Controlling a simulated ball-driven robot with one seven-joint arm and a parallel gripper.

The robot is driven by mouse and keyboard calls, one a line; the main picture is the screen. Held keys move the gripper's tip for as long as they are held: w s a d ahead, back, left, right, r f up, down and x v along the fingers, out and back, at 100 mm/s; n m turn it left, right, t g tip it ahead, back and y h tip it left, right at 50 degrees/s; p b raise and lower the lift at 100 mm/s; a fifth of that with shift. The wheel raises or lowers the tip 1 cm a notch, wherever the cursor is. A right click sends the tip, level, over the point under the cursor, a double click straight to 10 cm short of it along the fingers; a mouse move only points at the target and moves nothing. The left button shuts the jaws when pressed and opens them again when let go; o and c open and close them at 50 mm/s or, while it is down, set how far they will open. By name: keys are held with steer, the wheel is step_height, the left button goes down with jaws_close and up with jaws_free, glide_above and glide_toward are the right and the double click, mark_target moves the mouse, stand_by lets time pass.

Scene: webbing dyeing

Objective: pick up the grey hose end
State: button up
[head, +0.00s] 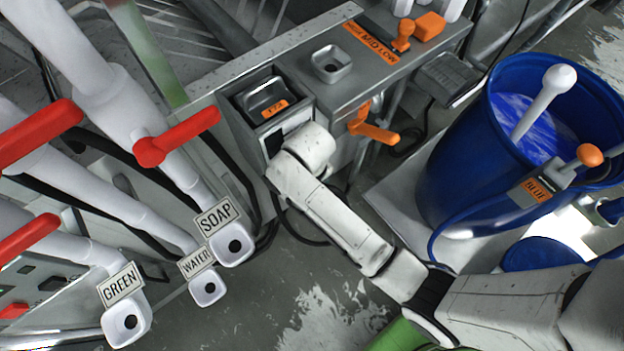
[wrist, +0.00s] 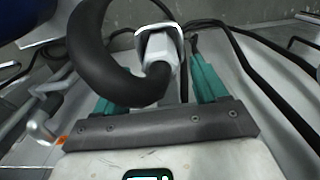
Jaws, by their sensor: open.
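In the wrist view a thick black hose (wrist: 88,45) curves down to a pale grey-white squared fitting (wrist: 157,42), which looks like the grey hose end. My gripper (wrist: 158,68) is open, with teal fingers left and right of this fitting. The hose passes in front of the left finger and hides its tip. I cannot tell whether either finger touches the fitting. In the head view my arm reaches to the grey machine, and the fingers are hidden there. I cannot make out the grey hose end in the head view.
White outlets labelled SOAP (head: 235,245), WATER (head: 208,288) and GREEN (head: 127,322) stand at left. The grey machine (head: 350,75) is at top centre, with an orange lever (head: 375,132). A blue barrel (head: 460,165) stands at right. Some grey floor (head: 250,310) is clear.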

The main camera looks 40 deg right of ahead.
steer(key=shift+f, duration=2.7)
steer(key=c, duration=1.2)
